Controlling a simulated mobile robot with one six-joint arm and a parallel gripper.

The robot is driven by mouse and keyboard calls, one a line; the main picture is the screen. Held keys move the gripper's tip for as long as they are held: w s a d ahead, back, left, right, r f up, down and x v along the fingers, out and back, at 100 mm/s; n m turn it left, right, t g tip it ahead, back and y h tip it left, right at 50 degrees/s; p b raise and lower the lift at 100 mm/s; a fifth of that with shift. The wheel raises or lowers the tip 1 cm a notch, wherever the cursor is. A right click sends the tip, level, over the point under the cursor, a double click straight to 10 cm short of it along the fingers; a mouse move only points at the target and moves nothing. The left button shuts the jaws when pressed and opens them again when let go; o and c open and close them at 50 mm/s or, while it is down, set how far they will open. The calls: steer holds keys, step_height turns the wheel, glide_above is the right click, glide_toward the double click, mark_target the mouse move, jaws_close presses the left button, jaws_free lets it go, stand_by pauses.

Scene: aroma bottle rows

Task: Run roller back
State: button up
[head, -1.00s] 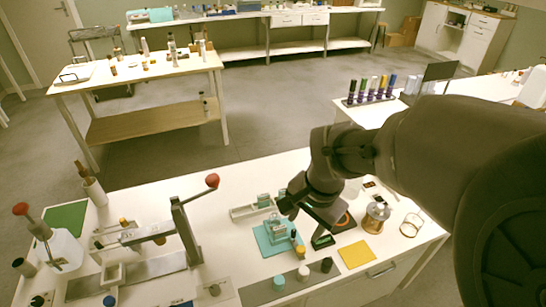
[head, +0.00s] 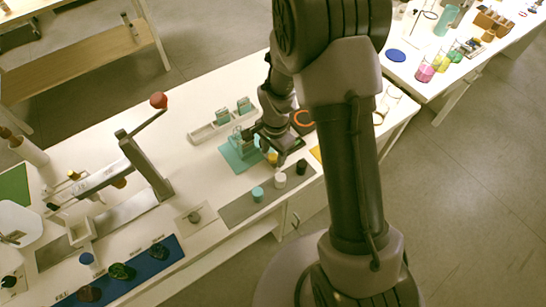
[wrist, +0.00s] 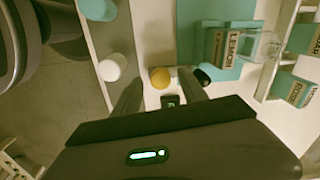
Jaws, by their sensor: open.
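No part is clearly marked as a roller. A lever press with a red knob (head: 158,100) stands on the left of the bench, its arm raised over a metal rail (head: 115,213). My gripper (head: 278,160) is well to its right, low over the bench by the teal mat (head: 233,162). In the wrist view its open fingers (wrist: 160,92) are on either side of a small piece with an amber round top (wrist: 160,78); contact cannot be told. A bottle labelled LEMON (wrist: 228,45) stands on the teal mat beside it.
Teal (head: 257,194), white (head: 280,180) and dark (head: 302,166) caps stand on a grey strip near the front edge. A white rack (head: 205,132) with labelled bottles lies behind the teal mat. A blue mat (head: 150,262) holds several dark round pieces at the front left.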

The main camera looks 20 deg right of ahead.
steer(key=shift+f, duration=0.35)
jaws_close()
stand_by(1.2)
